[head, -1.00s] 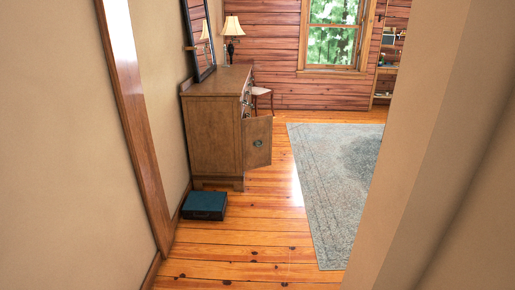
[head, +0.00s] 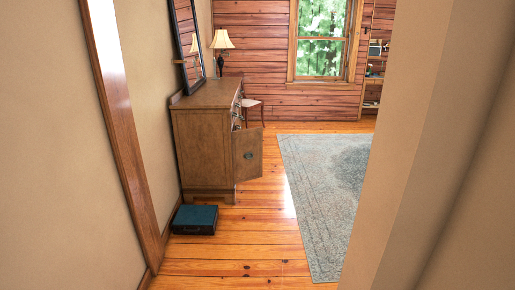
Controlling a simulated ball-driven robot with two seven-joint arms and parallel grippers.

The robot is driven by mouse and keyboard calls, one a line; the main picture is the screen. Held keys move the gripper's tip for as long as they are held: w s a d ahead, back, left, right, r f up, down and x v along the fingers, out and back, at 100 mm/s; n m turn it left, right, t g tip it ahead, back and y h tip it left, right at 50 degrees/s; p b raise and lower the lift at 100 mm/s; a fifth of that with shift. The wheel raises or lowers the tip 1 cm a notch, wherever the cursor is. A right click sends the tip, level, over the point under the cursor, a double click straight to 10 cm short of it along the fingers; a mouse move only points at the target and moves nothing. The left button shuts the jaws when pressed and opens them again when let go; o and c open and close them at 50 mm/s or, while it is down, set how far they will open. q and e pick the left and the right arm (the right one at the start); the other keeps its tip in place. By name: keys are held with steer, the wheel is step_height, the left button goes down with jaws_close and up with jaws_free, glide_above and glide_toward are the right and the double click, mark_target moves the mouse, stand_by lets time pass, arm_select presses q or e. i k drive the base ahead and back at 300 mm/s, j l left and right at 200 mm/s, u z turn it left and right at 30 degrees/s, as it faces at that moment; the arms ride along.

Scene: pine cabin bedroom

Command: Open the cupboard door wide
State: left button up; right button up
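The cupboard (head: 203,151) is a brown wooden cabinet against the left wall, seen from its near end. Its door (head: 248,155) stands partly open on the right side, swung out into the room, with a dark round pull on it. The inside of the cupboard is hidden from here. Neither of my grippers is in the head view.
A dark teal case (head: 195,219) lies on the floor at the cupboard's near end. A lamp (head: 221,45) and a mirror (head: 187,42) stand on top. A chair (head: 252,107) is beyond the door. A wall edge (head: 385,150) bounds the right; a rug (head: 315,190) covers open floor.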

mark_target(247, 143)
steer(key=i, duration=3.3)
steer(key=i+j+z, duration=0.1)
steer(key=i, duration=1.55)
